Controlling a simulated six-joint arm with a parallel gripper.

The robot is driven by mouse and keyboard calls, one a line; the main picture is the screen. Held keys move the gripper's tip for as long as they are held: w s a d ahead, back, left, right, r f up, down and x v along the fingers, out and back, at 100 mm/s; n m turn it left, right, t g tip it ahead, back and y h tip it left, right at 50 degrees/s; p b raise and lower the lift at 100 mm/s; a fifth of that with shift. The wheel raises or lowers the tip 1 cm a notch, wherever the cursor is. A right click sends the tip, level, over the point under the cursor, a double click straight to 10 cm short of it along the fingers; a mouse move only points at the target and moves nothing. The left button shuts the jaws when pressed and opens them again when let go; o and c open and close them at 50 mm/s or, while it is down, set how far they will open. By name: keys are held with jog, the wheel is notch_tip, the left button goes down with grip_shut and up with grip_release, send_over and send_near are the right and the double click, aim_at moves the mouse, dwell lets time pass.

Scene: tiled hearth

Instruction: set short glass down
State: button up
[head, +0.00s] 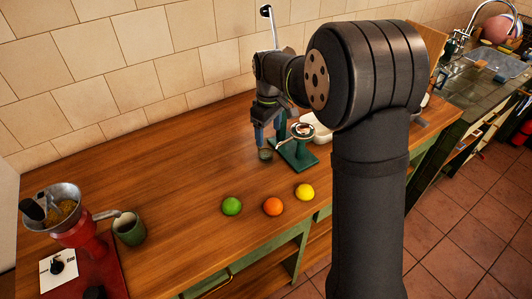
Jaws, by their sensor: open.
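The short glass (265,155) looks small and dark greenish. It stands on the wooden counter (180,165), just left of a green juicer press base. My gripper (268,142) points down directly above the glass, with its blue fingers spread open. The fingertips are close to the glass rim; I cannot tell whether they touch it. Part of the glass is hard to make out at this size.
The green juicer press (298,153) stands right of the glass, a white dish behind it. A lime (232,206), an orange (272,206) and a lemon (304,192) lie near the front edge. A red grinder (82,240) and green mug (129,229) stand left. The counter's middle is clear.

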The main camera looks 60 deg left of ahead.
aim_at(266, 144)
jog(key=shift+s+f, duration=0.25)
jog(key=shift+f, duration=1.2)
jog(key=shift+s+f, duration=0.2)
jog(key=shift+f, duration=1.2)
jog(key=shift+r, duration=0.1)
jog(key=c, duration=1.2)
